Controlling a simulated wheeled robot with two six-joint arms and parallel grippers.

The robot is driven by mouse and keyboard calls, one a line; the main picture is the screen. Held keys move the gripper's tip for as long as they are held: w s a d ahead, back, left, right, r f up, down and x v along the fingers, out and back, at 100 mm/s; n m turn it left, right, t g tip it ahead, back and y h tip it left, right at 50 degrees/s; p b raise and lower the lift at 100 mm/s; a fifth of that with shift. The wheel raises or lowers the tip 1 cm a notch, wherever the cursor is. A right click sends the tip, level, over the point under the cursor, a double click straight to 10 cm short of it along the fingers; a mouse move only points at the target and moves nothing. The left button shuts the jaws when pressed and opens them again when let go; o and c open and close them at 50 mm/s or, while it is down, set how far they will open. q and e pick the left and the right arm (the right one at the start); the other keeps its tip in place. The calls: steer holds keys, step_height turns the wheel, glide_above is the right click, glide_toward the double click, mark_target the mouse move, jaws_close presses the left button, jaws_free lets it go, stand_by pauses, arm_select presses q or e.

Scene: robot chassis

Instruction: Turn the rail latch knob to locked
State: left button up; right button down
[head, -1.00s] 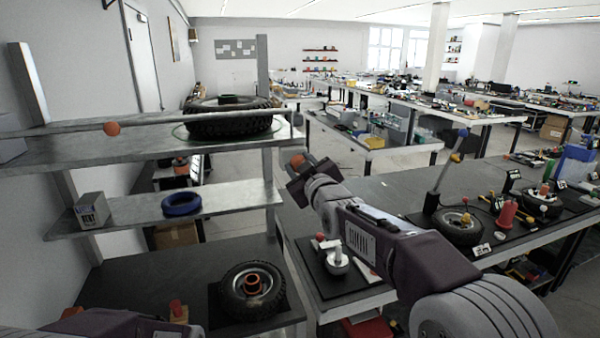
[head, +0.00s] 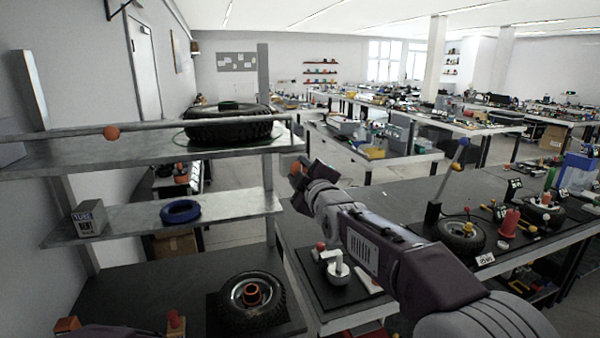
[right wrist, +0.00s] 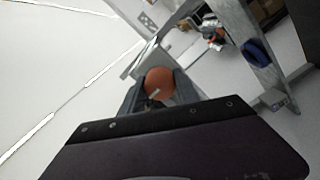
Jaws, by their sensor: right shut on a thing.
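The rail (head: 200,126) runs along the front of the top shelf, with an orange ball (head: 111,133) at its left part. My right gripper (head: 299,170) is at the rail's right end, beside the shelf post. It is shut on an orange knob (right wrist: 160,83), which shows between its two dark fingers in the right wrist view. In the head view the knob is mostly hidden by the gripper, so how far it is turned cannot be told.
A big tyre (head: 228,128) lies on the top shelf behind the rail. A blue ring (head: 180,212) and a box (head: 88,219) stand on the middle shelf, and a wheel (head: 252,298) is below. A workbench (head: 400,200) with parts is to the right.

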steer(key=c, duration=0.9)
jaws_free()
steer(key=shift+s, duration=0.2)
steer(key=b+v, duration=0.3)
steer(key=v, duration=0.5)
steer(key=shift+s+d+b, duration=0.15)
steer(key=shift+s+b, duration=0.15)
